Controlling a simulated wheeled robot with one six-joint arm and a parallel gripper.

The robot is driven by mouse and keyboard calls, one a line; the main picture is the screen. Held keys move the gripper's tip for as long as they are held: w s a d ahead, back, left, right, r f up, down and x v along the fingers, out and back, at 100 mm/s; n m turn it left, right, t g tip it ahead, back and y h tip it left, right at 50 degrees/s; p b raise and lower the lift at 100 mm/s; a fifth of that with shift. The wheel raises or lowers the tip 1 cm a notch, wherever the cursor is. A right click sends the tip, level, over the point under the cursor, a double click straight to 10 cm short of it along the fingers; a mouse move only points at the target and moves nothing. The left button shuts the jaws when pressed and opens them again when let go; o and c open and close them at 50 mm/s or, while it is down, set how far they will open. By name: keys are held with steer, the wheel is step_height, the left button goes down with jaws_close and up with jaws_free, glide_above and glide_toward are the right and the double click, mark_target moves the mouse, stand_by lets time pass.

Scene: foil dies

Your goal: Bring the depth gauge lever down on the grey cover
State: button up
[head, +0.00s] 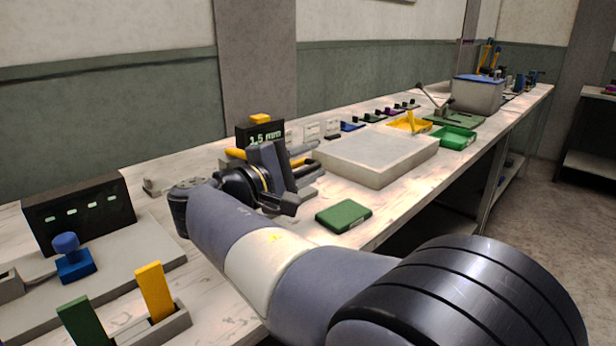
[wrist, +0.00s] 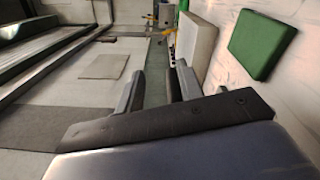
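A black display reading 1.5 mm (head: 258,136) with a yellow button stands behind my arm on the bench. A short yellow bar (head: 236,153) shows beside it, partly hidden by my gripper; I cannot tell if it is the gauge lever. A wide pale grey slab (head: 372,158), possibly the grey cover, lies to the right, and shows in the wrist view (wrist: 196,45). My gripper (head: 317,154) is left of the slab and above the bench. Its two fingers stand apart with nothing visible between them in the wrist view (wrist: 160,72).
A green block (head: 343,215) lies near the bench's front edge. Yellow (head: 410,125) and green (head: 454,137) trays stand beyond the slab. A grey box (head: 477,95) stands farther back. A blue-knobbed block (head: 73,258) and upright yellow piece (head: 154,291) are at the left.

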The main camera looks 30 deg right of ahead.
step_height(320, 180, up, 4)
steer(key=shift+r+p, duration=0.25)
steer(key=shift+p, duration=0.25)
steer(key=s+a+p, duration=0.2)
steer(key=a, duration=1)
steer(key=shift+s, duration=0.25)
stand_by(0.5)
steer(key=shift+a, duration=0.1)
steer(key=shift+p, duration=0.35)
stand_by(0.4)
